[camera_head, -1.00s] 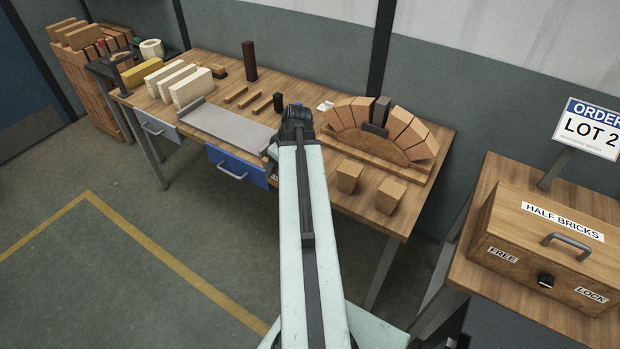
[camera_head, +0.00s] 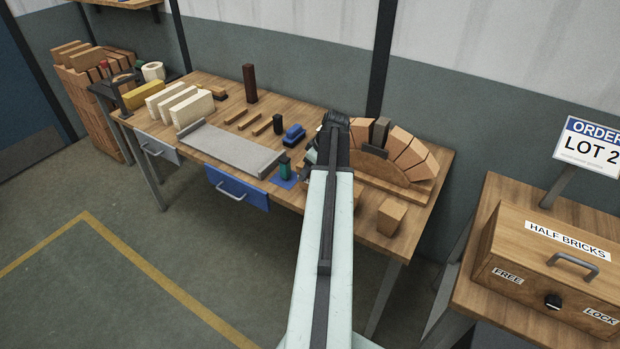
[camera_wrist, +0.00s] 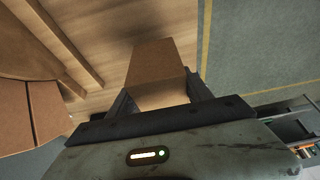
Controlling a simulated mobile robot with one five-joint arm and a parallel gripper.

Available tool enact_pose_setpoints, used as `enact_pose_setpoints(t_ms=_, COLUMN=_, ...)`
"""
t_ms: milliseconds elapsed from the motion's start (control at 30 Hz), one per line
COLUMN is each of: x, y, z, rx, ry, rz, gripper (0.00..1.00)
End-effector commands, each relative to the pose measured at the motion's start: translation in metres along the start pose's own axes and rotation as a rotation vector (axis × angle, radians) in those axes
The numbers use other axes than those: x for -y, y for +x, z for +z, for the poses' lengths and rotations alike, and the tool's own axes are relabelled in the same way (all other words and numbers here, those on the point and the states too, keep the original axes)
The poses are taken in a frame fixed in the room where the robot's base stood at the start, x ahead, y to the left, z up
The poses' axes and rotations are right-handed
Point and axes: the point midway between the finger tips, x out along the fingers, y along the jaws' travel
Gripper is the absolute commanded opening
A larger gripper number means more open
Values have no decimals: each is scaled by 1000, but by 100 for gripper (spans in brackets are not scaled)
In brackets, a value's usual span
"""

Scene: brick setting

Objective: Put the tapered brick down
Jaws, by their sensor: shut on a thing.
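In the wrist view a tan tapered brick (camera_wrist: 156,63) sits between the fingers of my gripper (camera_wrist: 162,98), which is shut on it. Bare wooden tabletop shows around it; I cannot tell whether it touches the table. One loose tapered brick (camera_head: 392,216) stands at the table's front right. Part of another brick (camera_head: 358,191) shows just right of my arm; I cannot tell whether it is the held one.
The brick arch (camera_head: 412,155) stands on a wooden form behind my arm. A teal bottle (camera_head: 285,166) on a blue mat and a blue tool (camera_head: 293,134) are left of it. A grey tray (camera_head: 225,148) lies further left. A HALF BRICKS box (camera_head: 545,255) is right.

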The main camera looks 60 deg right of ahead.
Motion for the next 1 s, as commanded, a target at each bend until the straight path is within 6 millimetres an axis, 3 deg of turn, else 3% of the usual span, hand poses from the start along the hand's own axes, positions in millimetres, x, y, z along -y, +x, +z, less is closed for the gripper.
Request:
enact_pose_setpoints(t_ms=100, x=-15, y=2, z=5, rx=0, ry=3, rz=1, gripper=2)
enact_pose_setpoints(t_ms=267, x=-11, y=35, z=18, rx=0, ry=1, rz=2, gripper=2)
enact_pose_setpoints(t_ms=667, x=-10, y=36, z=18, rx=0, ry=1, rz=2, gripper=2)
enact_pose_setpoints(t_ms=700, x=-10, y=35, z=18, rx=1, ry=0, rz=2, gripper=69)
enact_pose_setpoints(t_ms=733, x=-10, y=34, z=18, rx=1, ry=0, rz=2, gripper=78)
enact_pose_setpoints(t_ms=1000, x=-10, y=34, z=17, rx=1, ry=0, rz=1, gripper=80)
